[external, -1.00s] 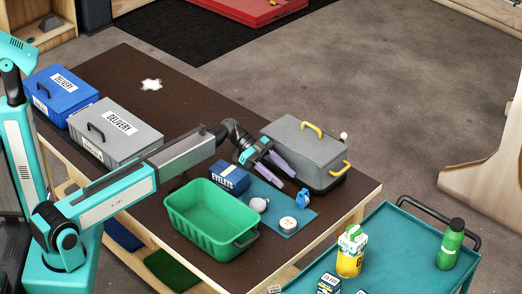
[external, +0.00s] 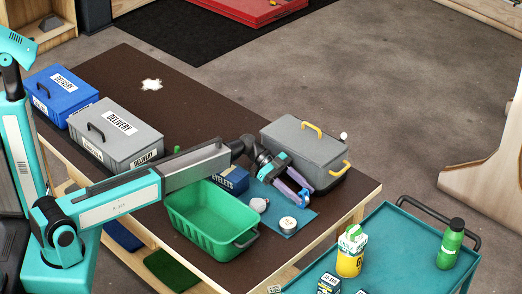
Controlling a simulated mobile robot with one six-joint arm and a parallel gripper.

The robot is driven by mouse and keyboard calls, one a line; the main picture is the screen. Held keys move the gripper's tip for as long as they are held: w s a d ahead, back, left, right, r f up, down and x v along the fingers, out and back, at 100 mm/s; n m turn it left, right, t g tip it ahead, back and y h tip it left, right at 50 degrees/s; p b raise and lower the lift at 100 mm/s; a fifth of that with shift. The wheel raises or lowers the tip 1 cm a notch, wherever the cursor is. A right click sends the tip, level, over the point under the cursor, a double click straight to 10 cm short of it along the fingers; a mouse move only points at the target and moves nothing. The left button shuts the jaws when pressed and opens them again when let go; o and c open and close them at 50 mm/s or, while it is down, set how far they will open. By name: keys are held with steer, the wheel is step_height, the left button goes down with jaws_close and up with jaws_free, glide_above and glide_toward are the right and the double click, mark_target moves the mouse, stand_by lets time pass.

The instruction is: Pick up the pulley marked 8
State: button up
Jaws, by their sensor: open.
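A teal mat (external: 275,221) lies near the right end of the dark table. On it are a small grey rounded item (external: 259,205), a round pale item (external: 288,223) with a label too small to read, and a small blue item (external: 304,194). I cannot read an 8 on any of them, so I cannot tell which is the marked pulley. My gripper (external: 306,194) is open, its purple fingers pointing down toward the blue item at the mat's upper right. The fingers partly hide that item; I cannot tell whether they touch it.
A grey toolbox (external: 291,143) with yellow handles stands close behind my gripper. A blue EYELETS box (external: 235,179) and a green bin (external: 190,222) are to the left. Grey (external: 115,130) and blue (external: 62,90) delivery boxes stand far left. A teal cart (external: 395,240) is at right.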

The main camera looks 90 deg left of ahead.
mark_target(307, 197)
steer(key=shift+w+d, duration=0.1)
stand_by(0.3)
steer(key=shift+w+d+f+p, duration=0.25)
steer(key=shift+w+d+p, duration=0.2)
steer(key=shift+w, duration=0.05)
steer(key=shift+p+x, duration=0.65)
steer(key=shift+x, duration=1.15)
steer(key=shift+f, duration=0.1)
steer(key=c, duration=1.2)
steer(key=shift+o, duration=0.2)
step_height(307, 197, up, 18)
steer(key=b, duration=0.4)
